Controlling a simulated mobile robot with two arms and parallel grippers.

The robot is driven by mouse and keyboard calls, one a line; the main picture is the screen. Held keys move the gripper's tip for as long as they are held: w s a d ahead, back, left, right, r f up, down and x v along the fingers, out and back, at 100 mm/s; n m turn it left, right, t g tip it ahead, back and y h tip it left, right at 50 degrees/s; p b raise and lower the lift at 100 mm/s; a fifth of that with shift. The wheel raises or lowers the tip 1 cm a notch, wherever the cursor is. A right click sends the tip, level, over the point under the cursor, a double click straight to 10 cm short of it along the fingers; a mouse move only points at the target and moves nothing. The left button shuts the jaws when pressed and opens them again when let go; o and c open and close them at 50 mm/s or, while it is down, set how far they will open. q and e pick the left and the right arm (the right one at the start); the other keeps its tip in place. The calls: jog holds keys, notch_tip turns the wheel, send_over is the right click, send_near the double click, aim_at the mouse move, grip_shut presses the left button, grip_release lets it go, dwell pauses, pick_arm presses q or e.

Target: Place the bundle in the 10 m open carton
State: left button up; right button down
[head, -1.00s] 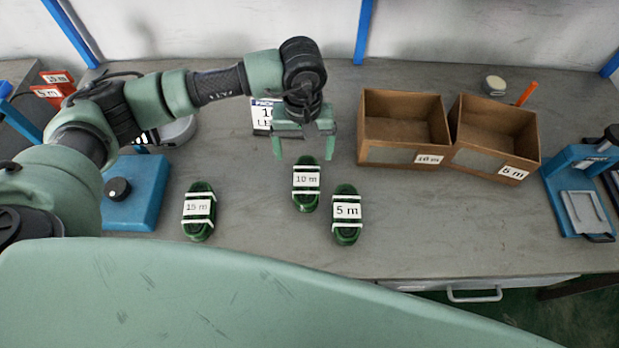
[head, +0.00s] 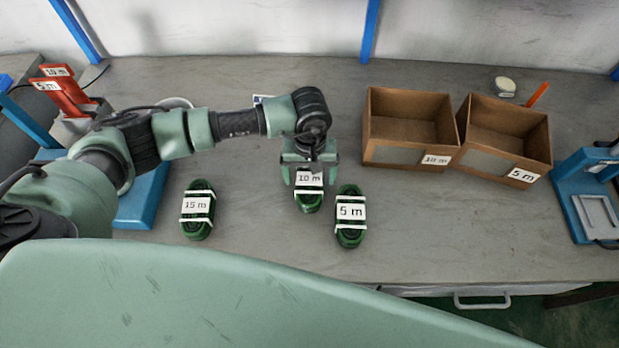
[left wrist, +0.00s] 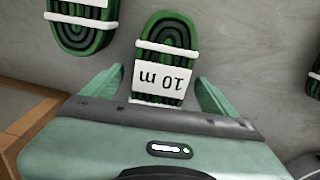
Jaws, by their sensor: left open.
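The green bundle labelled 10 m (head: 309,200) lies on the bench between two other bundles. My left gripper (head: 309,181) is open above its far part and hides some of it. In the left wrist view the 10 m bundle (left wrist: 166,62) extends between the open fingers (left wrist: 160,92), with a gap on each side. The open carton labelled 10 m (head: 410,118) stands to the right of the gripper and looks empty. My right gripper is not in view.
The 15 m bundle (head: 197,212) lies to the left and the 5 m bundle (head: 350,218) close on the right. The 5 m carton (head: 505,135) stands against the 10 m carton. A blue device (head: 590,200) is at the far right. The bench front is clear.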

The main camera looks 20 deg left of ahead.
pick_arm(q)
jog(key=shift+f, duration=0.45)
jog(key=c, duration=1.7)
grip_shut()
jog(key=shift+r, duration=0.1)
jog(key=shift+r, duration=0.1)
